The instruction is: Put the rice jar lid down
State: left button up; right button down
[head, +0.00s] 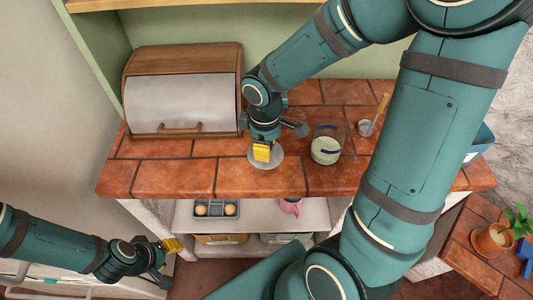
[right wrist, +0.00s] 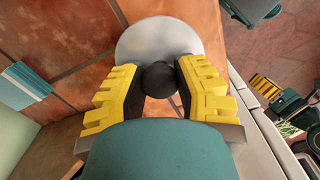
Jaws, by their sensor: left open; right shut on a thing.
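The rice jar lid (head: 277,161) is a pale grey disc with a dark round knob. My right gripper (head: 262,152) points down and is shut on the knob, with the disc below the yellow fingers. In the right wrist view, the knob (right wrist: 159,79) sits between both fingers, and the disc (right wrist: 158,38) shows beyond them. The lid is over the front part of the tiled counter; I cannot tell whether it touches. The glass rice jar (head: 326,148), with pale rice inside and no lid on it, stands just right of the lid. My left gripper (head: 172,246) is open and empty at lower left.
A wooden bread box (head: 183,92) stands on the counter (head: 190,178) at the back left. A wooden-handled scoop (head: 374,114) lies right of the jar. Bare tiles lie left of the lid. Below is a shelf with a dark tray (head: 215,210) and a pink mug (head: 291,206).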

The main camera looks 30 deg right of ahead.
jog(key=shift+f+b, duration=0.5)
jog(key=shift+f, duration=1.3)
jog(key=shift+f, duration=0.2)
jog(key=c, duration=0.8)
grip_release()
jog(key=shift+o, duration=0.2)
jog(key=shift+r, duration=0.1)
jog(key=shift+r, duration=0.15)
notch_tip(320, 180, up, 12)
jog(key=p, duration=0.3)
